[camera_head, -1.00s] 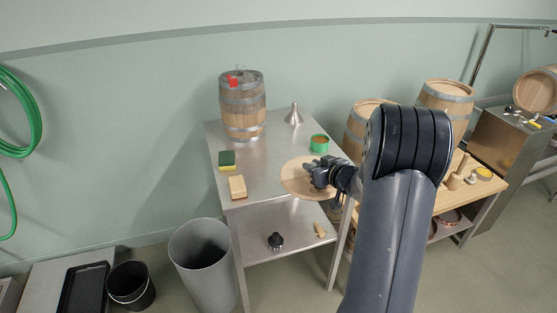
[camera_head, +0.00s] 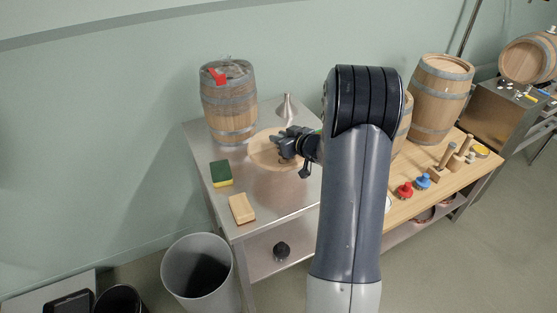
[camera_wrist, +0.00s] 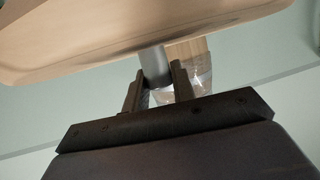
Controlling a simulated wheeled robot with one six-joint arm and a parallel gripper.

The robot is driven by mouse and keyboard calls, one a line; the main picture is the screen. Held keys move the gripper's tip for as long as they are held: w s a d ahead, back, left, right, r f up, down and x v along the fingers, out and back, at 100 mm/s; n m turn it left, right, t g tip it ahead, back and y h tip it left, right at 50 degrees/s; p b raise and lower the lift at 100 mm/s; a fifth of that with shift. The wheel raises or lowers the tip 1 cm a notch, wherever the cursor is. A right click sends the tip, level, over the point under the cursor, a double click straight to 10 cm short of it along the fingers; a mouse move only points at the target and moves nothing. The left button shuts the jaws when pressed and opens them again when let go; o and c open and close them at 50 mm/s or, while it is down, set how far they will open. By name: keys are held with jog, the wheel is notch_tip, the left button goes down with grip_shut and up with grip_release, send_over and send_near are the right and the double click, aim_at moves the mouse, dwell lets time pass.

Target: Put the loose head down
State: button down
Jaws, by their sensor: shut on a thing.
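The loose head, a round pale wooden disc (camera_head: 266,150), is over the middle of the steel table (camera_head: 284,196). I cannot tell whether it touches the top. In the wrist view the head (camera_wrist: 120,38) fills the upper part, seen nearly edge-on and tilted. My gripper (camera_head: 287,144) is shut on the head, by a grey round stub that shows between the fingers (camera_wrist: 156,78) in the wrist view. My arm hides the right side of the table.
A banded barrel with a red piece (camera_head: 229,104) stands behind left of the head. A steel funnel (camera_head: 287,107) stands behind it. A green-yellow sponge (camera_head: 221,173) and a tan block (camera_head: 242,208) lie at the front left. A grey bin (camera_head: 198,275) stands below.

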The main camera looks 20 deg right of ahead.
jog(key=shift+f, duration=4.2)
jog(key=shift+f, duration=0.2)
jog(key=c, duration=1.2)
grip_release()
jog(key=shift+r, duration=0.15)
jog(key=b+v, duration=0.1)
jog(key=v, duration=1.1)
